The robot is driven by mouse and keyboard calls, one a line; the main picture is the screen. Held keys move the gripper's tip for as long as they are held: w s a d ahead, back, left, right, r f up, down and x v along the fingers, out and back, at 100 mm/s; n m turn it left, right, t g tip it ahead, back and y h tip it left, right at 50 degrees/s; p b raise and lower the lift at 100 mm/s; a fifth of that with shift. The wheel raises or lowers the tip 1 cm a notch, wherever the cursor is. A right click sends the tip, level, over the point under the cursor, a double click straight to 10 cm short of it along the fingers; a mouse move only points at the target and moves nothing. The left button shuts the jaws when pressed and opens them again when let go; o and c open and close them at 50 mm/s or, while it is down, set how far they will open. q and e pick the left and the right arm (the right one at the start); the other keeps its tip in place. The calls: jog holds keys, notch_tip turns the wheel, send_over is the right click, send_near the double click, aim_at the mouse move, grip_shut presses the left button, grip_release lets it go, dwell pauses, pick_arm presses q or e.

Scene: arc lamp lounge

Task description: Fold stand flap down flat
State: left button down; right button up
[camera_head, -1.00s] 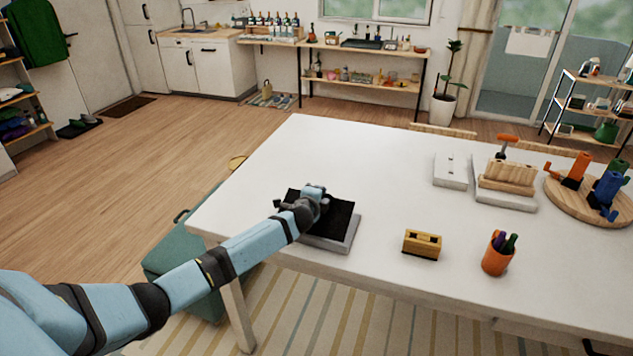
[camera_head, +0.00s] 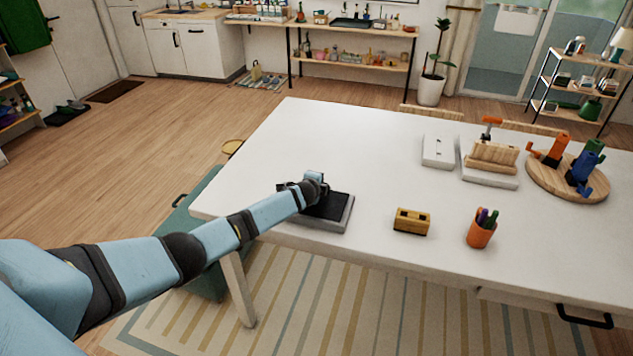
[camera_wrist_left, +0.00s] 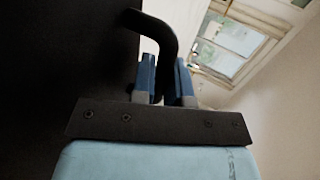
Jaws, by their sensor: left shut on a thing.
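The stand (camera_head: 345,221) is a low grey frame with a dark inset, near the left front part of the white table. My left gripper (camera_head: 314,182) is over its far left part, and its arm hides the stand's left side. In the left wrist view, a black bent handle (camera_wrist_left: 150,24) passes between the blue fingers of my left gripper (camera_wrist_left: 166,78), which is shut on it. A broad dark panel (camera_wrist_left: 60,60) fills the left of that view, apparently the flap. Its exact angle is hard to tell. My right gripper is not in view.
On the white table (camera_head: 300,130), a yellow-brown block (camera_head: 412,222) and an orange pen cup (camera_head: 480,234) stand right of the stand. A white block, a wooden rack and a round board (camera_head: 545,180) with coloured items stand farther right. The table's middle is clear.

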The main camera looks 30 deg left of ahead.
pick_arm(q)
jog(key=c, duration=1.4)
grip_release()
jog(key=shift+c, duration=0.2)
jog(key=shift+a+f, duration=0.1)
jog(key=shift+f, duration=0.05)
jog(key=v, duration=1.3)
jog(key=shift+s+r, duration=0.2)
jog(key=shift+s, duration=0.15)
